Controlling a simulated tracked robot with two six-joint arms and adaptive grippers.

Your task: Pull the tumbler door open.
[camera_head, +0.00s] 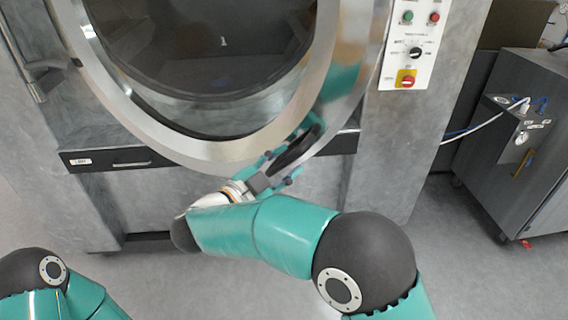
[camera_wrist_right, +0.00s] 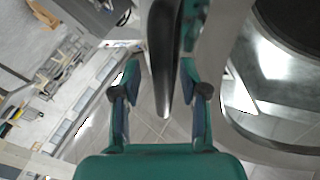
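The tumbler door is a large round door with dark glass and a wide silver metal rim (camera_head: 352,50) at the top of the head view. Its black handle (camera_head: 302,146) sits at the lower right of the rim. My right gripper (camera_head: 279,168) is at this handle, below the rim. In the right wrist view, the dark handle (camera_wrist_right: 163,60) stands between the two fingers of my right gripper (camera_wrist_right: 160,78), with some space seen on both sides. Contact is not clear. I cannot tell whether the door is ajar. My left gripper is out of view.
A control panel (camera_head: 409,45) with buttons and a knob is right of the door. A grey cabinet (camera_head: 510,135) with cables stands further right. A metal lever (camera_head: 27,70) is at the left. A dark horizontal strip (camera_head: 115,160) crosses the machine below the door. The floor in front is open.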

